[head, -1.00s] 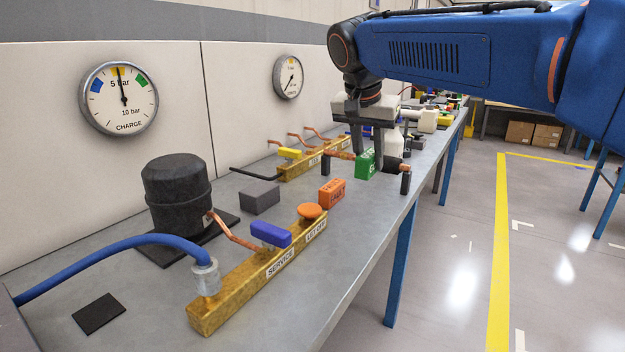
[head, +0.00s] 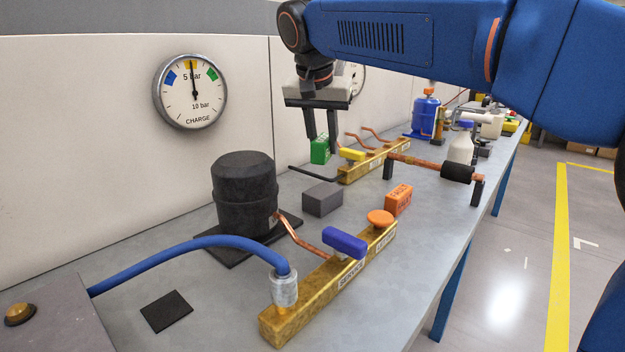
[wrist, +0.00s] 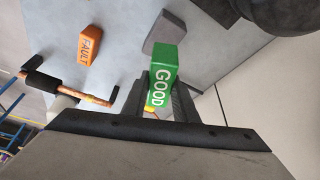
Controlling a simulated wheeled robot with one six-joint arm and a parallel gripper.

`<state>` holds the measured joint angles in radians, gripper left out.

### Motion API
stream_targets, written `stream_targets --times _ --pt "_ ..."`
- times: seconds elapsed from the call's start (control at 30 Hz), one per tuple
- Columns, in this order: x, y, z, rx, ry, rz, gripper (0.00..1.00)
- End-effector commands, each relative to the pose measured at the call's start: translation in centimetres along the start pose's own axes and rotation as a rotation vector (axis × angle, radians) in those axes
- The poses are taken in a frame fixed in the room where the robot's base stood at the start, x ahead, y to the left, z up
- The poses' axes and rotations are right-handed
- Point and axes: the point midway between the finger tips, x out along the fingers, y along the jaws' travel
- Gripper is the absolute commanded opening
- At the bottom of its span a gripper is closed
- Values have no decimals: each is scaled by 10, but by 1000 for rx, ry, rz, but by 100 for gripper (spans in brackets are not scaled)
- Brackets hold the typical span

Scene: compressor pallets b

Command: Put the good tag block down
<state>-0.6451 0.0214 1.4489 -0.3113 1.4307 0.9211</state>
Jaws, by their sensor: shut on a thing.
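The good tag block is a green block (head: 320,150) with white lettering. In the head view it shows at the tips of my gripper (head: 321,143), over the back part of the bench near the wall. In the wrist view the green block (wrist: 161,80), marked GOOD, sits between the two dark fingers (wrist: 160,98). My gripper is shut on it. Whether the block's underside touches the bench cannot be told.
A grey block (head: 322,199) and an orange FAULT block (head: 398,199) stand on the bench (head: 225,290). A black compressor (head: 243,195) is at left. A brass manifold with a yellow handle (head: 352,154) is just right of the green block. A copper pipe (head: 425,163) lies on supports.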

Motion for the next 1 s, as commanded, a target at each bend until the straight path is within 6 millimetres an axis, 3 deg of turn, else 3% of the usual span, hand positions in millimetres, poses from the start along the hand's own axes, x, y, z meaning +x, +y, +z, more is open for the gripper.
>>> stream_targets --times 0.13,0.43,0.67,1.0 --pt "22 1 10 -1 -1 2 4" --pt "42 0 17 0 0 1 4" --pt "69 0 29 -1 -1 1 4" --pt "72 0 30 0 0 0 4"
